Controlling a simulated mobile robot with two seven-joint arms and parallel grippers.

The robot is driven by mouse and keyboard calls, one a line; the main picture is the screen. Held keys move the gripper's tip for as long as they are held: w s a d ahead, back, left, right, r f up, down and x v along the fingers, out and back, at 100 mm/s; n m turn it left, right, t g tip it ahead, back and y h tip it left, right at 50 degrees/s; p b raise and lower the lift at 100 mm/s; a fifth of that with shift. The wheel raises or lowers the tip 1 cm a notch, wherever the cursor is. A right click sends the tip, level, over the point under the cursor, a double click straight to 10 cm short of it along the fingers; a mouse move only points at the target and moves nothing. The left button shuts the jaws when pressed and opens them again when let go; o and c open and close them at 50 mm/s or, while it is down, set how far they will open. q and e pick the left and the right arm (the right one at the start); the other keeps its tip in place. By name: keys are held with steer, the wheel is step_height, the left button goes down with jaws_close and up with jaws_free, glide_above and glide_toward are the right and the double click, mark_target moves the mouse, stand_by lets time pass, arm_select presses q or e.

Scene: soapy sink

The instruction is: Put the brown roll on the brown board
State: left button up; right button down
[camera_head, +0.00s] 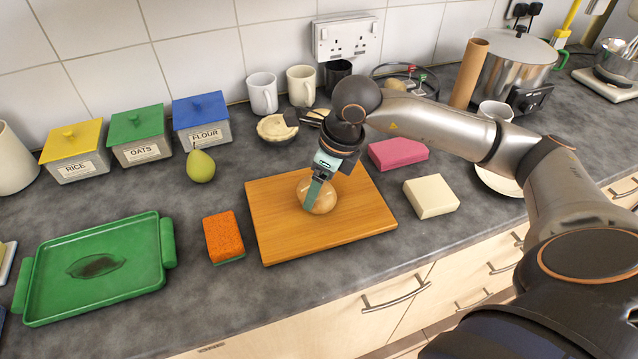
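The brown roll (325,199), a round bread-like bun, is at the middle of the brown board (270,229). It appears to rest on the wood. My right gripper (314,194) points down at the roll from above. One teal finger lies across the roll's near left side; the other finger is hidden, so I cannot tell whether the gripper is shut on the roll. My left gripper is not in view.
An orange sponge (223,236) lies left of the board. A pink block (398,153) and a cream block (431,196) lie to its right. A green pear (201,166), a pie dish (276,129) and mugs stand behind. A green tray (140,282) is at left.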

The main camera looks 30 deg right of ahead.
mark_target(334, 198)
steer(key=shift+f, duration=0.15)
jaws_free()
steer(key=v, duration=1.2)
